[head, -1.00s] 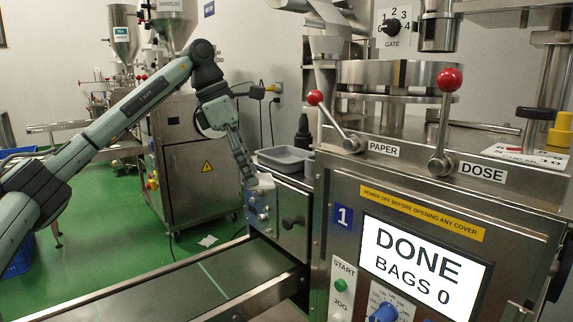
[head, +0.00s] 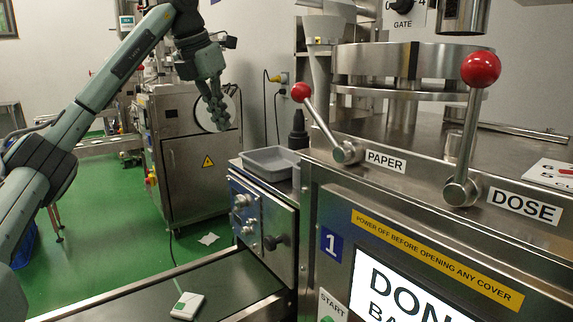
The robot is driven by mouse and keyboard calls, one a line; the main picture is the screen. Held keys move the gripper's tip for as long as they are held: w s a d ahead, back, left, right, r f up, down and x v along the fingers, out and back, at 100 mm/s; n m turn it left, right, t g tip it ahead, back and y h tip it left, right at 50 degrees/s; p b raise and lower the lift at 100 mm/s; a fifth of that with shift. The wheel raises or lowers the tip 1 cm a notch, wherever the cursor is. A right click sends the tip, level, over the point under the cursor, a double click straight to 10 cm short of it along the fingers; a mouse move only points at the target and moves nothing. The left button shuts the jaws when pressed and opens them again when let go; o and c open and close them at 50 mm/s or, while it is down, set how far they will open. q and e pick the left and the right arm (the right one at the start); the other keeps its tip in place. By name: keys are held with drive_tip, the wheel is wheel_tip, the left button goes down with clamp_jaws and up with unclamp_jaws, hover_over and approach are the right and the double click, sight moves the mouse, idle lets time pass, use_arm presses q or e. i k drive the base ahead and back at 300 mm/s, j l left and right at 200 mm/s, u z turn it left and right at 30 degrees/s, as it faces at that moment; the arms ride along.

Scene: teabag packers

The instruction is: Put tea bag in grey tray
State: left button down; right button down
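A small flat white packet with a green mark, which looks like the tea bag (head: 187,305), lies on the dark conveyor belt (head: 235,282) at the bottom of the view. The grey tray (head: 271,161) sits on top of the steel control box, left of the packing machine; its inside looks empty. My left gripper (head: 219,124) hangs in the air, higher than the tray and to its left in the picture, well away from the tea bag. I see nothing in its fingers, but their opening cannot be judged from this side. My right gripper is out of view.
The packing machine with red-knobbed levers (head: 481,70) fills the right side. The steel control box (head: 262,222) stands beside the belt's far end. Another steel cabinet (head: 190,160) stands behind my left arm. A white scrap (head: 208,239) lies on the green floor.

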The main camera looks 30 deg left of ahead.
sight(275, 170)
drive_tip(key=k, duration=1)
